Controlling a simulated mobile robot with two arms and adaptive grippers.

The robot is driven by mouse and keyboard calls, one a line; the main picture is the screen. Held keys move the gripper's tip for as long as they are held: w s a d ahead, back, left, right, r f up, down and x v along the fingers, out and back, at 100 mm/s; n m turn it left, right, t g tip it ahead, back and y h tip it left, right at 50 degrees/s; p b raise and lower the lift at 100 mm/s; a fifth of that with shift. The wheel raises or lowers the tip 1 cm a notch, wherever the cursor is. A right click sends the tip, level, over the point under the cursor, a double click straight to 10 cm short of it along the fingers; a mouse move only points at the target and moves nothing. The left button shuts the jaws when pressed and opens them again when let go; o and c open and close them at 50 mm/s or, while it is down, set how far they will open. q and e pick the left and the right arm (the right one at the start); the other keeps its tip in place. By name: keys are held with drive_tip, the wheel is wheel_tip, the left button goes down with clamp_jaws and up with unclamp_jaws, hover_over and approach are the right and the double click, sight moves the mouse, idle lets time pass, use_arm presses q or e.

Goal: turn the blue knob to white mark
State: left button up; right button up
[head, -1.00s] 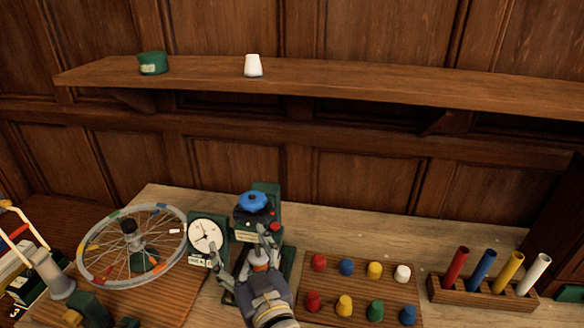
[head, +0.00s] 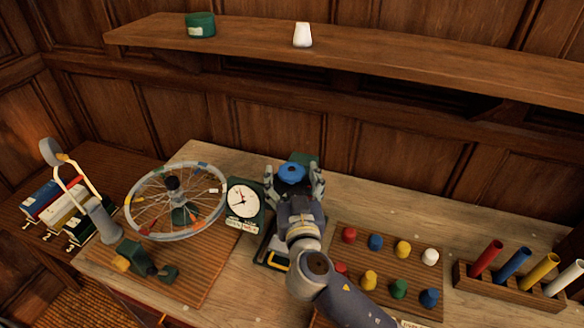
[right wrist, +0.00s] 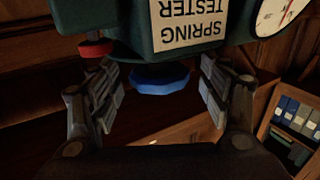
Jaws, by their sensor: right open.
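The blue knob (head: 291,173) sits on top of the dark green spring tester (head: 303,158), beside a round white dial (head: 243,198). My right gripper (head: 292,183) is open, with its fingers on the left and right sides of the knob. In the right wrist view the knob (right wrist: 160,79) shows between the spread fingers (right wrist: 160,92), with gaps on both sides. The tester's label (right wrist: 188,22) appears upside down there, with a red knob (right wrist: 96,48) to its left. I cannot make out a white mark. My left gripper is not in view.
A spoked wheel (head: 176,200) stands left of the dial. A board of coloured pegs (head: 380,243) and a rack of coloured tubes (head: 510,283) are to the right.

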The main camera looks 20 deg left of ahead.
drive_tip(key=shift+w+a+r, duration=0.1)
drive_tip(key=shift+w+a, duration=0.1)
drive_tip(key=shift+w, duration=0.45)
drive_tip(key=c, duration=1.1)
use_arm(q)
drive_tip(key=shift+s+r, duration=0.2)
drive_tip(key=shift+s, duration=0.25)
use_arm(e)
drive_tip(key=shift+o, duration=0.2)
drive_tip(key=shift+n+g+y, duration=0.3)
drive_tip(key=shift+n+y, duration=0.1)
drive_tip(key=shift+y, duration=0.1)
